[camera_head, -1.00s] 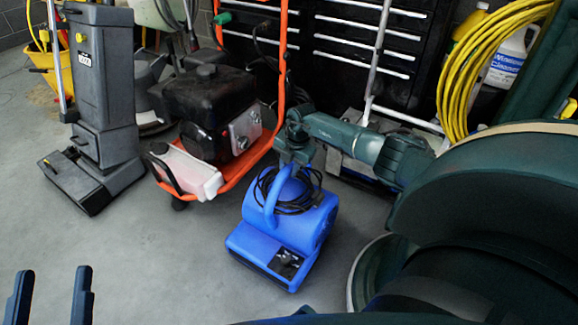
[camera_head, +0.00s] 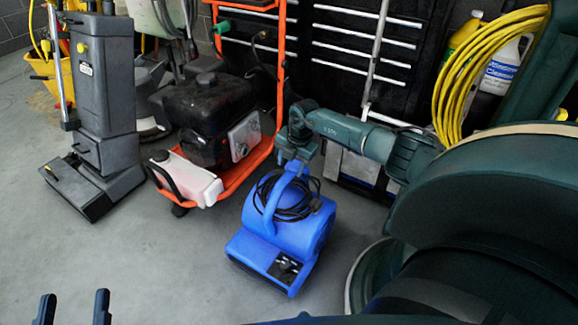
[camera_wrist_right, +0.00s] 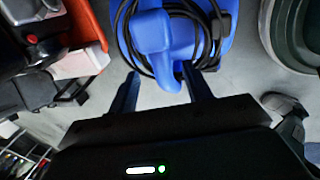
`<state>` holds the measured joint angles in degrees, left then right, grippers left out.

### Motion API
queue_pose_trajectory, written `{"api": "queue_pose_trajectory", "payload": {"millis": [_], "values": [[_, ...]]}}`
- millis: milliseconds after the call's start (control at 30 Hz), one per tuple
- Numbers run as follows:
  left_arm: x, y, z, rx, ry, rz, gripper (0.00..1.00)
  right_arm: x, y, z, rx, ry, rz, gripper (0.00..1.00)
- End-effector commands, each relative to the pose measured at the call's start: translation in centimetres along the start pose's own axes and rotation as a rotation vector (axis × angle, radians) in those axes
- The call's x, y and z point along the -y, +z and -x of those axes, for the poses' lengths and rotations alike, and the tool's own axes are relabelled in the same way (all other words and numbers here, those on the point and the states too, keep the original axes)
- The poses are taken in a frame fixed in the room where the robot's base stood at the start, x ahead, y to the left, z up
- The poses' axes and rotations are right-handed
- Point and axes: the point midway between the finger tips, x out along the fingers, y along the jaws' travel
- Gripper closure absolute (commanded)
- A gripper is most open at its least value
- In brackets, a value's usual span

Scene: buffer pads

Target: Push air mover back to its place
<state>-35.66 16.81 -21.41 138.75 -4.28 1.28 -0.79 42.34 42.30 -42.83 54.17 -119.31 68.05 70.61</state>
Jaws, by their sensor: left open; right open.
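The blue air mover (camera_head: 310,235) stands on the grey floor in the middle of the head view, with a black cord coiled around its top and a blue handle. It also fills the top of the right wrist view (camera_wrist_right: 165,35). My right gripper (camera_wrist_right: 161,90) is open, with its fingers on either side of the blue handle's end; I cannot tell whether they touch it. In the head view the right hand is just above the handle, its fingertips hidden. My left gripper (camera_head: 73,308) is open and empty at the bottom left, apart from the air mover.
An orange-framed machine (camera_head: 233,183) with a white tank stands just left of the air mover. A grey floor machine (camera_head: 105,100) is farther left. A black tool chest (camera_head: 350,50) and yellow hose (camera_head: 480,75) are behind. Clear floor (camera_head: 140,260) lies at front left.

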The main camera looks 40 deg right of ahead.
Motion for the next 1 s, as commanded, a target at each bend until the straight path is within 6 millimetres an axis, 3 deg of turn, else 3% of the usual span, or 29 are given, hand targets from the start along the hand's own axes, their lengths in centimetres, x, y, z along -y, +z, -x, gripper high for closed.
{"api": "queue_pose_trajectory", "payload": {"millis": [33,100,400,1000], "values": [[0.2,-0.8,-0.1,0.011,-0.004,-0.017,0.51,-0.1,0.1,2.1,0.003,0.000,0.002,0.51],[0.3,-0.8,0.0,0.021,-0.008,-0.038,0.51,-0.1,0.1,3.6,0.003,0.000,0.002,0.51],[0.6,-0.6,0.4,0.047,-0.014,-0.098,0.51,0.0,0.1,8.0,0.003,0.000,0.000,0.51],[0.6,-0.4,0.5,0.052,-0.014,-0.109,0.51,0.0,0.1,8.5,0.002,0.000,-0.001,0.51]]}}
